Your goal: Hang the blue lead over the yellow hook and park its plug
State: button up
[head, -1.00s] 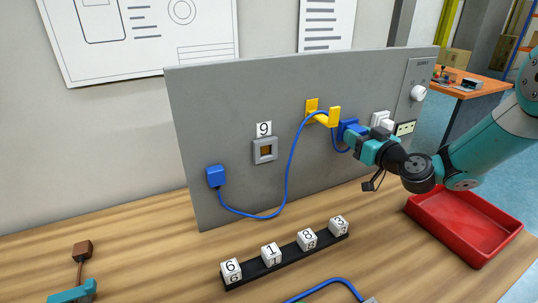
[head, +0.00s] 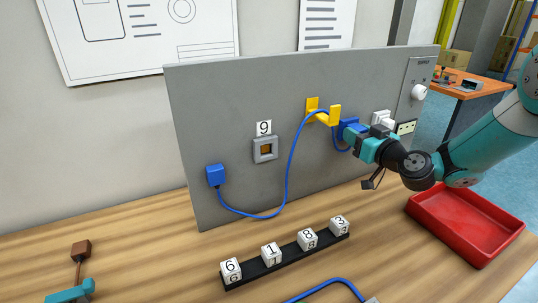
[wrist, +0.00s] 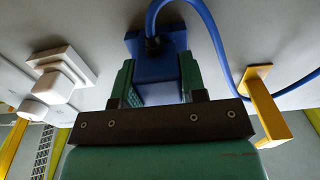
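The blue lead (head: 289,165) runs from a blue box (head: 215,175) at the panel's lower left, sags, then rises over the yellow hook (head: 334,116). It comes down on the hook's right side to its blue plug (head: 349,128). In the wrist view the plug (wrist: 157,70) sits between the green fingers of my gripper (wrist: 155,85), which close on its sides. The plug is at a blue piece against the panel; whether it is fully seated I cannot tell. The yellow hook (wrist: 266,105) stands to the right there, with the lead passing behind its arm.
A white plug and socket (head: 382,119) are just right of my gripper. The grey panel (head: 225,110) also carries a square switch (head: 265,150) and a white knob (head: 418,92). A red tray (head: 465,225) and a black rack (head: 290,256) of numbered cubes are on the bench.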

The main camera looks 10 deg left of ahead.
jog(key=o, duration=0.6)
jog(key=shift+f, duration=0.1)
